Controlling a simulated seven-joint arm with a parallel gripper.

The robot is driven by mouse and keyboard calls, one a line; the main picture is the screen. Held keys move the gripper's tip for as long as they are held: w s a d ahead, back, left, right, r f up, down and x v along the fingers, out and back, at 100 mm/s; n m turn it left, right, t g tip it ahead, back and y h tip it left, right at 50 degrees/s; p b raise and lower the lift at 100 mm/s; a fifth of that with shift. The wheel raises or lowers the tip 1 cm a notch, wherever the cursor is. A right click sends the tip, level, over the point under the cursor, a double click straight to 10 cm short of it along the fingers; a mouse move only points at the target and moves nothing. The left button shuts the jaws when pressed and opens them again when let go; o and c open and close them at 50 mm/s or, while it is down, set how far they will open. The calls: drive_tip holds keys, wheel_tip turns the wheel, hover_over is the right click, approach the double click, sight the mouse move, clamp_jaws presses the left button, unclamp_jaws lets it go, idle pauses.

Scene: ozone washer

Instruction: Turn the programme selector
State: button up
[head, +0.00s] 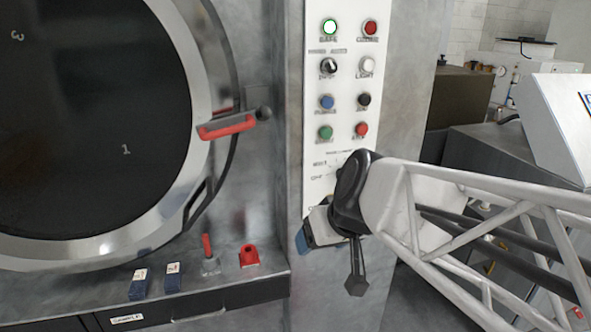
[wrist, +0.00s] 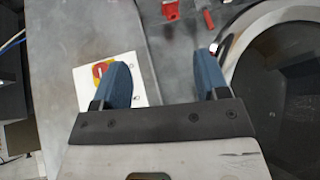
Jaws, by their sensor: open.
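The white control panel (head: 313,110) stands upright right of the round door in the head view. Its lower part bears a printed scale (head: 325,165) with small lettering, partly covered by my wrist; I cannot make out a programme selector there. My gripper (head: 301,243) is in front of the panel's lower end, with one blue finger showing. In the wrist view my gripper (wrist: 163,58) is open, with nothing between its two blue fingers. A red handle on a yellow disc (wrist: 99,72) sits on a white plate, partly behind the left finger.
A red-handled door latch (head: 227,127) sticks out at left.

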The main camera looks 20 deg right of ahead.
drive_tip(key=w+d+r+t, duration=0.3)
drive_tip(key=w+d+t, duration=0.15)
drive_tip(key=w, duration=0.35)
drive_tip(key=t+h, duration=0.2)
drive_tip(key=t, duration=0.1)
approach(345, 174)
drive_tip(key=shift+w+a+f+m, duration=0.1)
drive_tip(key=shift+w+f+m, duration=0.1)
drive_tip(key=shift+w, duration=0.3)
drive_tip(key=shift+w+f+m, duration=0.15)
drive_tip(key=shift+w+m, duration=0.05)
drive_tip(key=shift+w, duration=0.25)
drive_tip(key=shift+w, duration=0.1)
drive_tip(key=shift+x, duration=3.8)
drive_tip(key=shift+f, duration=0.1)
drive_tip(key=c, duration=0.9)
